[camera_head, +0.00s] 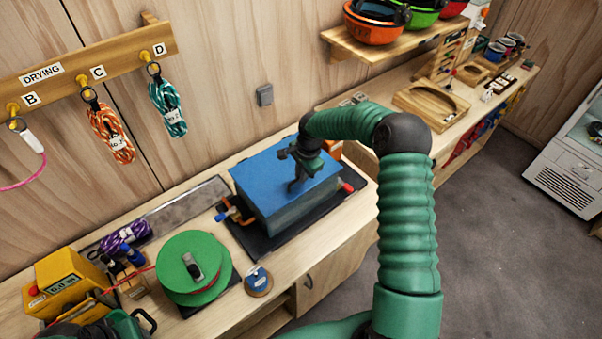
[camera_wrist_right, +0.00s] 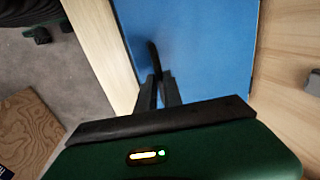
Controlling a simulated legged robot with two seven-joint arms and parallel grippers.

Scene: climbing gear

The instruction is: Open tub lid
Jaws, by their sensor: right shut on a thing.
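The tub (camera_head: 283,222) is a dark grey-green box on a black mat (camera_head: 243,236) on the workbench. Its flat blue lid (camera_head: 262,174) lies over the top and looks closed. My right gripper (camera_head: 296,184) is over the right part of the lid, shut on a thin dark lid handle. In the right wrist view the handle (camera_wrist_right: 153,55) stands up from the blue surface between the close-set fingers (camera_wrist_right: 159,92). The fingertips are partly hidden in the head view. My left gripper is not clearly in view; only a green part of mine shows at the lower left.
A green reel (camera_head: 180,262), a yellow device (camera_head: 70,283) and a small blue round item (camera_head: 258,280) stand left of the tub. Rope bundles hang from a wooden rail (camera_head: 85,65). Helmets (camera_head: 372,24) sit on a shelf at the upper right.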

